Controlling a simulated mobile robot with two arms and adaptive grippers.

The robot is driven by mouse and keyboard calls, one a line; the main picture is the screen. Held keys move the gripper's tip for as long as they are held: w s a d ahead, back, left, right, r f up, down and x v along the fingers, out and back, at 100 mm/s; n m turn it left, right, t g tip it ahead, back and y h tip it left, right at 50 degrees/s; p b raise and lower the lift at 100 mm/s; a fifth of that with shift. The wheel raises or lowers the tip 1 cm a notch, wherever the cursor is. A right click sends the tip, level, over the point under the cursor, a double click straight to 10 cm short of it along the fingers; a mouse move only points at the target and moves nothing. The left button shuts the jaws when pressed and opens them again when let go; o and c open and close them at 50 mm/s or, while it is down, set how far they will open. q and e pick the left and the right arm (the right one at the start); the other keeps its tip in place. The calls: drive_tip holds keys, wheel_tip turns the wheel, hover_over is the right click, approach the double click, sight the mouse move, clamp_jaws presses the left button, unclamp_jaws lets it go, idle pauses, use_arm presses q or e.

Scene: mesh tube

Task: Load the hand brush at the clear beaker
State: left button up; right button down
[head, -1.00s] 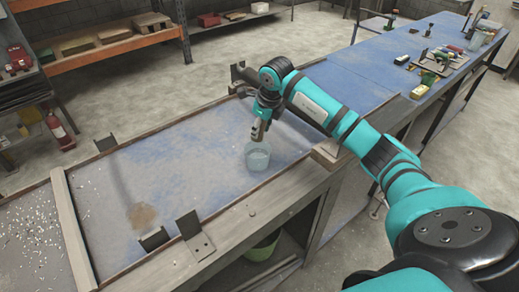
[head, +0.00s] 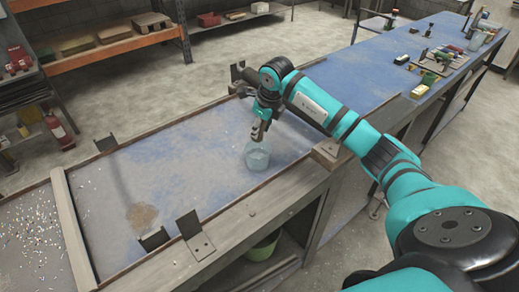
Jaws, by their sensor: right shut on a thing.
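The clear beaker (head: 258,156) stands upright on the blue worktop, near the front wooden edge. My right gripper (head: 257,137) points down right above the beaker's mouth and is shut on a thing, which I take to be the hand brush. The brush is mostly hidden by the fingers and the beaker, so I cannot tell how far it reaches inside. My left gripper is out of view.
A wooden rim (head: 224,211) and upright metal brackets (head: 188,224) border the worktop. A wooden divider (head: 73,229) parts off white scattered bits at the left. Tools lie on the far right bench. The worktop left of the beaker is mostly clear.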

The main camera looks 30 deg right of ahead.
idle(0.5)
drive_tip(key=shift+r+p, duration=1.2)
drive_tip(key=shift+r, duration=0.9)
